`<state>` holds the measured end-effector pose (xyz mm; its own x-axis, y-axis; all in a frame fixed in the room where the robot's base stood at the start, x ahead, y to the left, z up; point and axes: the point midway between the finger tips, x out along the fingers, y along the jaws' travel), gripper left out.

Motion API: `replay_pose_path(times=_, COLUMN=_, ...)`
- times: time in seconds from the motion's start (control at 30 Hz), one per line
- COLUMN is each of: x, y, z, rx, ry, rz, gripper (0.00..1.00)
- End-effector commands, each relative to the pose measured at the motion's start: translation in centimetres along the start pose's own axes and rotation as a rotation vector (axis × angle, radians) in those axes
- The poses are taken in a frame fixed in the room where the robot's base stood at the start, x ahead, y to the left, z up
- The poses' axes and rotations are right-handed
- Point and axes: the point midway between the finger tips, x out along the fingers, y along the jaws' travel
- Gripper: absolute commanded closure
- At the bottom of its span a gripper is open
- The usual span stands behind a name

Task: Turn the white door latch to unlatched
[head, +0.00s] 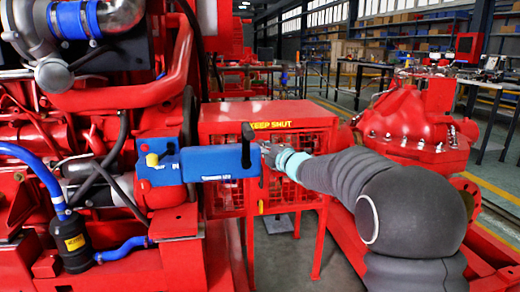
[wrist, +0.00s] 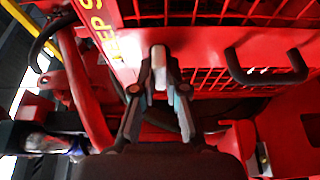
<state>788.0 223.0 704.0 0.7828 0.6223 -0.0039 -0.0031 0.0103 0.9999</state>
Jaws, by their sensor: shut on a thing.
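The white door latch (wrist: 159,66) shows in the wrist view as a short pale piece between my fingertips, at the edge of a red mesh guard door (wrist: 215,55). My gripper (wrist: 159,84) has its two fingers closed on it from both sides. In the head view my gripper (head: 270,154) reaches the front of the red guard (head: 250,112), just under the yellow KEEP SHUT lettering. The latch cannot be made out there, and my gripper covers that spot. Whether the latch is turned is hard to tell, as the fingers hide part of it.
A blue box (head: 215,163) stands left of my gripper in the head view, close to it. A black handle (wrist: 268,66) sits on the guard at right in the wrist view. A red pump (head: 415,130) stands behind my arm at right. Red engine parts fill the left.

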Motion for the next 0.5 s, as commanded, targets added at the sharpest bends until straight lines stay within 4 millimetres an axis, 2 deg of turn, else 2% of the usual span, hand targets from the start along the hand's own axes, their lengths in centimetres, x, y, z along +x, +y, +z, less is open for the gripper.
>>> replay_pose_path(times=0.03, x=-0.18, y=0.03, z=0.62, rx=-0.002, ry=-0.012, rz=-0.002, gripper=1.0)
replay_pose_path(times=0.37, x=-0.2, y=0.03, z=0.7, rx=-0.005, ry=-0.013, rz=-0.003, gripper=1.0)
replay_pose_path(times=0.4, x=-0.2, y=0.02, z=0.71, rx=-0.005, ry=-0.014, rz=-0.003, gripper=0.85)
replay_pose_path(times=0.5, x=-0.16, y=0.02, z=0.59, rx=-0.005, ry=-0.011, rz=-0.003, gripper=0.62)
